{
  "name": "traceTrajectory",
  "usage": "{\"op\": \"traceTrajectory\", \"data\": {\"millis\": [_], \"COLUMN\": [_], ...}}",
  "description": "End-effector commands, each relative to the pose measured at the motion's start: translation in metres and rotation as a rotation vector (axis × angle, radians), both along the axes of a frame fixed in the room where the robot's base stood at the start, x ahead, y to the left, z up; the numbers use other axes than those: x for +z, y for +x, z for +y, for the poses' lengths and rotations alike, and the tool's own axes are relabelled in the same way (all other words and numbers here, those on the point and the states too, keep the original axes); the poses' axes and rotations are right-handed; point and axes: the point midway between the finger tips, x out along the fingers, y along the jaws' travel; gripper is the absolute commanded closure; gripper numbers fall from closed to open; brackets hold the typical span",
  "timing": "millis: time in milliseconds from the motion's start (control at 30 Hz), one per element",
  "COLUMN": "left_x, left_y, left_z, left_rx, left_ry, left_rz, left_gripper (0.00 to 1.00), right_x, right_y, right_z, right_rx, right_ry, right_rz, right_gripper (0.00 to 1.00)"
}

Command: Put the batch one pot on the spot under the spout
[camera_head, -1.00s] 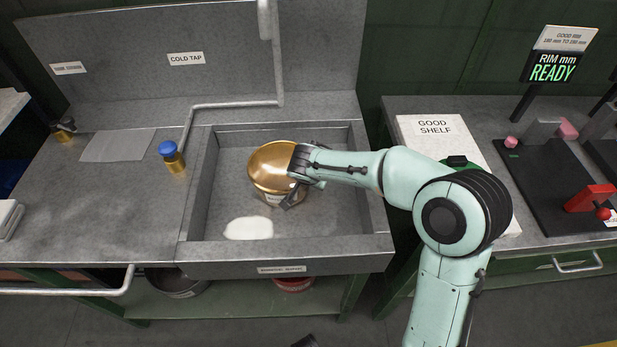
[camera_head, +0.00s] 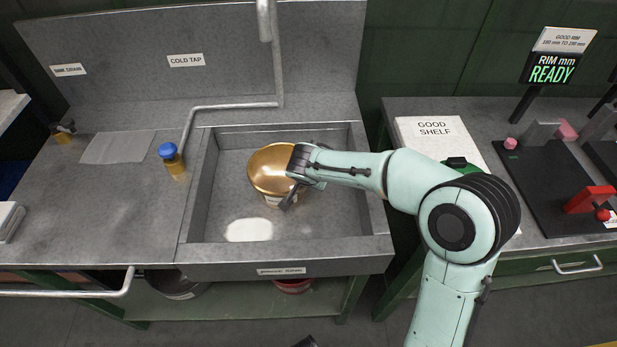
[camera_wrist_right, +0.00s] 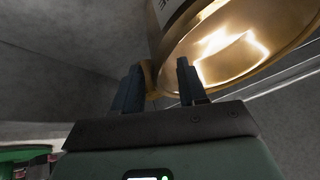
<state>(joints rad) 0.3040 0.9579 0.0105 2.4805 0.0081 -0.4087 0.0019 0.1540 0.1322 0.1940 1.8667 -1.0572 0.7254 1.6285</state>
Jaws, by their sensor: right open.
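The brass-coloured pot (camera_head: 268,172) is in the sink, its open golden inside facing up and a pale label low on its side. A white spot (camera_head: 249,230) marks the sink floor in front of it, apart from the pot. My right gripper (camera_head: 290,189) is at the pot's right side. In the right wrist view the open right gripper (camera_wrist_right: 159,80) has its fingers apart, with a narrow brass part of the pot (camera_wrist_right: 225,50) between or just behind them. Whether they touch it is unclear. My left gripper is out of view.
The sink (camera_head: 222,257) has raised walls. A grey pipe (camera_head: 235,104) runs from the blue-topped tap (camera_head: 168,150) along the sink's back. The good shelf (camera_head: 420,140) and a black gauge stand (camera_head: 545,175) are to the right. The sink floor's left side is clear.

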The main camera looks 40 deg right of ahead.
Motion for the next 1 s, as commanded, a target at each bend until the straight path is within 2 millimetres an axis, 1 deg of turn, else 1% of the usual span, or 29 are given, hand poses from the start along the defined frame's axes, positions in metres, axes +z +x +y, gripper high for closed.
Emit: {"op": "traceTrajectory", "data": {"millis": [33, 100, 300, 400, 500, 667, 1000], "left_x": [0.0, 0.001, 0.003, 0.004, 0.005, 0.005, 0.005], "left_y": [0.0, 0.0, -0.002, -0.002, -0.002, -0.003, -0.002], "left_z": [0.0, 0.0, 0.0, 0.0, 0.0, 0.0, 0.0], "left_rx": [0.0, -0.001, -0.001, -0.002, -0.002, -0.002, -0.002], "left_ry": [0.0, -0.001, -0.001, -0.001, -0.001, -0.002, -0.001], "left_rz": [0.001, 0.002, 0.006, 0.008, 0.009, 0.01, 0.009], "left_gripper": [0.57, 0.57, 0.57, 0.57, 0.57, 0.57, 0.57], "right_x": [0.011, 0.025, 0.062, 0.075, 0.084, 0.09, 0.09], "right_y": [-0.005, -0.011, -0.029, -0.036, -0.04, -0.043, -0.043], "right_z": [0.004, 0.008, 0.021, 0.026, 0.029, 0.032, 0.031], "right_rx": [0.002, 0.001, 0.002, 0.0, 0.0, 0.001, 0.001], "right_ry": [-0.001, 0.001, 0.001, 0.001, 0.0, 0.001, 0.001], "right_rz": [-0.003, -0.005, -0.004, -0.002, -0.001, 0.001, 0.002], "right_gripper": [0.58, 0.58, 0.58, 0.58, 0.58, 0.58, 0.58]}}
